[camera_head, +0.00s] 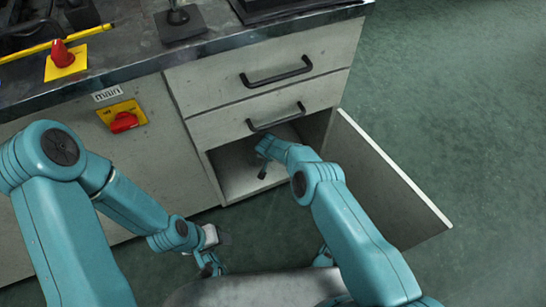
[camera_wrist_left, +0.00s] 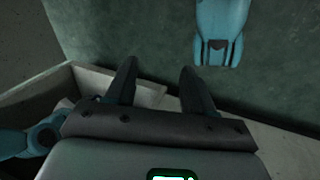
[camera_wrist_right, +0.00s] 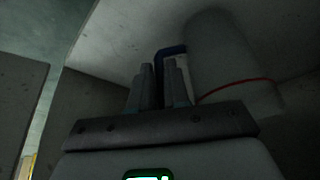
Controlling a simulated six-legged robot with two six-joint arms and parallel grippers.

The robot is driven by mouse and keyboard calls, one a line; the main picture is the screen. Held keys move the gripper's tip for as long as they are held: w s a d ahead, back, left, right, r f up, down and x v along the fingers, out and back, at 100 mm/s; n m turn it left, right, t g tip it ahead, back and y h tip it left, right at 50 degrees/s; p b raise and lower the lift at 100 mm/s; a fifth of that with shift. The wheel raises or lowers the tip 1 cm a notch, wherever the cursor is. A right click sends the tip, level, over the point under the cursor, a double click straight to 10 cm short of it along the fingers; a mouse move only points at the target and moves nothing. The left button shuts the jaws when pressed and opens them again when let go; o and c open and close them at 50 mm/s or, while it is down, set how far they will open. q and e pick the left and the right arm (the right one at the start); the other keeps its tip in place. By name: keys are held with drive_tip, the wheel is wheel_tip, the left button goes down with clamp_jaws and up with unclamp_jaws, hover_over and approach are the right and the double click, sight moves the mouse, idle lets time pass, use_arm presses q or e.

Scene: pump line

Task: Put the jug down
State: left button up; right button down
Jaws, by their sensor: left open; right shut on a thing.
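The jug (camera_wrist_right: 228,60) shows in the right wrist view as a pale grey body with a red line around it and a dark blue handle (camera_wrist_right: 163,58). My right gripper (camera_wrist_right: 161,75) is shut on the handle. In the head view my right gripper (camera_head: 263,165) reaches into the open cupboard (camera_head: 232,184); the jug cannot be made out there. Whether the jug touches the cupboard floor cannot be told. My left gripper (camera_head: 220,238) is low in front of the cabinet; in the left wrist view (camera_wrist_left: 158,85) its fingers are apart and empty.
The cupboard door (camera_head: 385,185) stands open on the right. Two drawers with dark handles (camera_head: 275,73) are shut above the opening. A red knob on a yellow plate (camera_head: 124,119) is on the cabinet front, under the label "main". The green floor at right is clear.

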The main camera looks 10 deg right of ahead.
drive_tip(key=c, duration=1.1)
unclamp_jaws()
